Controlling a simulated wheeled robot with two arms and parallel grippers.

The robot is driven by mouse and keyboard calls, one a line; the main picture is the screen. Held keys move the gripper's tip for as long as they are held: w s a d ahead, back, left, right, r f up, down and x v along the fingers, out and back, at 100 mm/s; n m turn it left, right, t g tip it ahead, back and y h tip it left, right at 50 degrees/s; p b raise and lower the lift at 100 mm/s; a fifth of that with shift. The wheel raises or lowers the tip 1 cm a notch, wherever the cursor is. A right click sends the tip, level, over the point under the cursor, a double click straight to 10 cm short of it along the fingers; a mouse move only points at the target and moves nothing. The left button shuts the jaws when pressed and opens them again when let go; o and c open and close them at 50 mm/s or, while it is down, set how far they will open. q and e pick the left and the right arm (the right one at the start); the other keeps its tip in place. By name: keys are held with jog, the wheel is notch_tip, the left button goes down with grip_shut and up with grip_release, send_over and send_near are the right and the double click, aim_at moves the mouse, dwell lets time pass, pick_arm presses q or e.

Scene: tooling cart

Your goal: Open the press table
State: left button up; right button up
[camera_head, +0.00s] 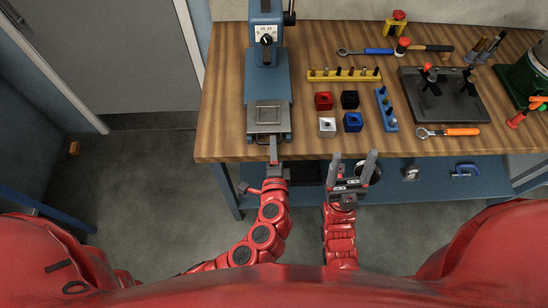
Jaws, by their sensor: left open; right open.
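The blue press (267,70) stands at the left end of the wooden workbench, with a dial on its upper body. Its table, a light grey square plate (268,113), sits at the front of its base, near the bench edge. My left gripper (273,150) is right in front of that base, at the bench's front edge. It is seen edge-on and appears empty; I cannot tell whether it touches the press. My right gripper (352,160) is open and empty, to the right of the left one, just off the bench edge.
Red, black, silver and blue blocks (353,122) stand right of the press, by a yellow rack (344,75) and a blue rack (386,109). A dark fixture plate (466,107) and several hand tools lie further right. A blue lower shelf (425,182) runs beneath the bench.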

pick_arm(q)
jog(key=b+v, duration=0.4)
jog(key=v, duration=1.3)
jog(key=shift+s, duration=0.15)
jog(key=shift+f, duration=0.1)
